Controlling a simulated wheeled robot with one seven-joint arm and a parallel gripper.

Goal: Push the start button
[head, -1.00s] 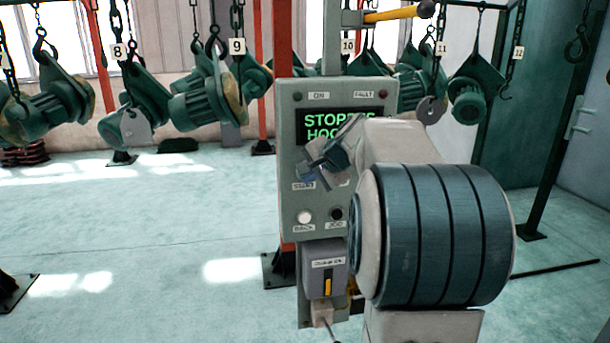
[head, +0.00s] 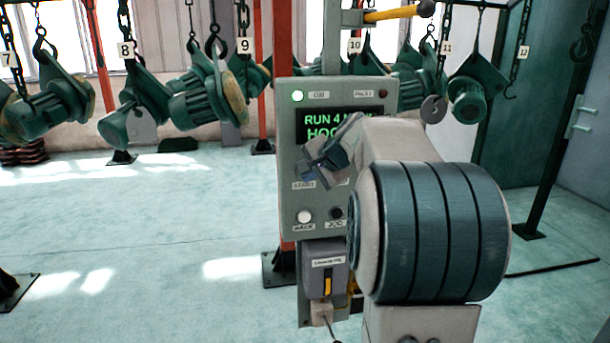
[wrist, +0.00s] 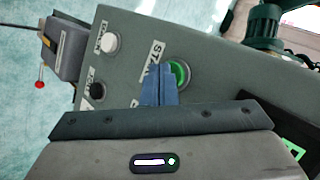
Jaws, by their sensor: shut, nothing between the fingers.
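The grey control panel (head: 290,225) stands upright ahead of me. Its green start button (wrist: 181,73) shows in the wrist view, next to the START label (wrist: 152,62); in the head view my gripper hides it. My gripper (head: 306,170) is shut and empty, its tips in front of the panel. In the wrist view the blue fingertips (wrist: 162,70) overlap the button's near edge; I cannot tell whether they touch it.
A white button (head: 305,216) and a black button (head: 336,213) sit lower on the panel. A grey box with a yellow switch (head: 326,260) is below them. Green hoists (head: 205,95) hang on numbered hooks behind.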

